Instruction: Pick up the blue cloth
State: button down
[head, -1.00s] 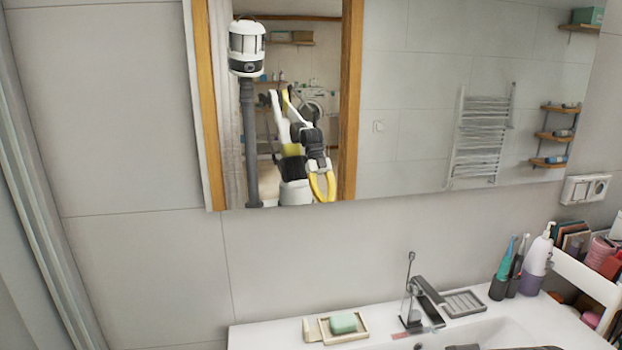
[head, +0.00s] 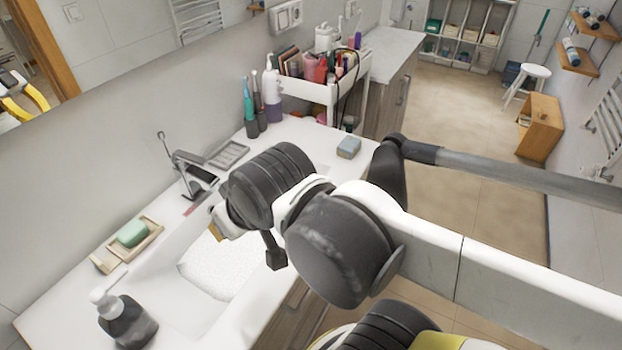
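I see nothing that is clearly a blue cloth. My arm reaches across the picture from the right, over the sink and the counter's front edge.
On the counter (head: 310,135) are a green soap on a tray (head: 138,245), a dark pump bottle (head: 126,320), a faucet (head: 190,175) and toothbrush cups. A filled white cart (head: 327,92) stands beyond. Open floor (head: 460,110) lies to the right, with a stool (head: 528,80) and wooden box (head: 540,127).

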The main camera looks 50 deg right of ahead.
aim_at(350, 146)
jog(key=z, duration=1.55)
